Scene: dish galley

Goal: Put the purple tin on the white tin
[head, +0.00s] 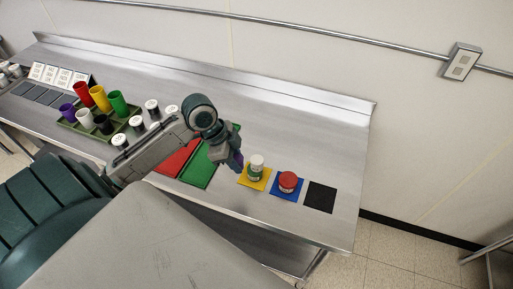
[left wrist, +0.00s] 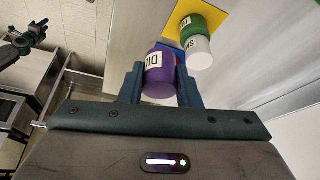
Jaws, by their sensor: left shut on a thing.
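The purple tin (left wrist: 160,78) is between the fingers of my left gripper (left wrist: 160,88), which is shut on it. In the head view my left gripper (head: 235,162) hangs over the counter, just left of the white tin, and mostly hides the purple tin. The white tin (head: 257,160) stands on the green tin (head: 255,174), on a yellow mat (head: 246,182). In the left wrist view the white tin (left wrist: 199,52) and green tin (left wrist: 193,24) are apart from the purple tin. A dark arm end, apparently my right gripper (left wrist: 14,42), shows at upper left; its jaws are unclear.
A red tin (head: 288,182) stands on a blue mat (head: 286,195). A black mat (head: 320,198) is bare. Red (head: 178,158) and green mats (head: 200,168) lie left of my gripper. Several cups stand in a green tray (head: 72,127), with several white-labelled jars (head: 136,123) nearby.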

